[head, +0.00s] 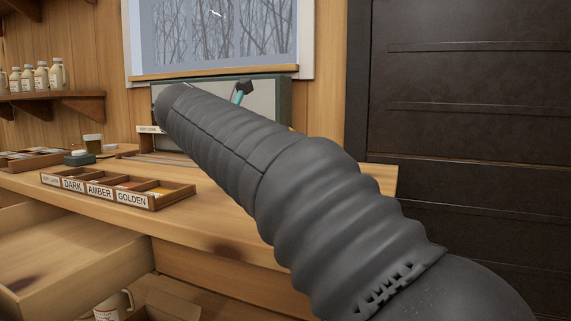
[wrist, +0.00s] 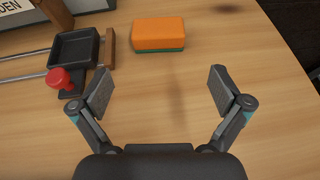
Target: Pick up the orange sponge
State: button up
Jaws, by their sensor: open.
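The orange sponge (wrist: 158,33) lies flat on the wooden table in the wrist view, near the top middle. It is a block with an orange top and a dark green lower layer. My gripper (wrist: 161,88) is open and empty above the table. Its two fingers are spread wide, and the sponge lies beyond the fingertips, between their lines.
A dark square pan (wrist: 75,48) with a red knob (wrist: 66,80) lies left of the sponge, close to the left finger. A sorting tray labelled DARK, AMBER and GOLDEN (head: 117,193) stands on the counter. An open drawer (head: 75,262) juts out below.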

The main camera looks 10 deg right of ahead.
jog(key=x, duration=0.4)
jog(key=b+x, duration=0.1)
jog(key=x, duration=0.3)
jog(key=shift+w+r, duration=0.1)
jog(key=shift+w, duration=0.35)
jog(key=shift+b+x, duration=0.45)
jog(key=shift+x, duration=2.45)
jog(key=shift+s, duration=0.1)
jog(key=c, duration=0.8)
jog(key=shift+r, duration=0.1)
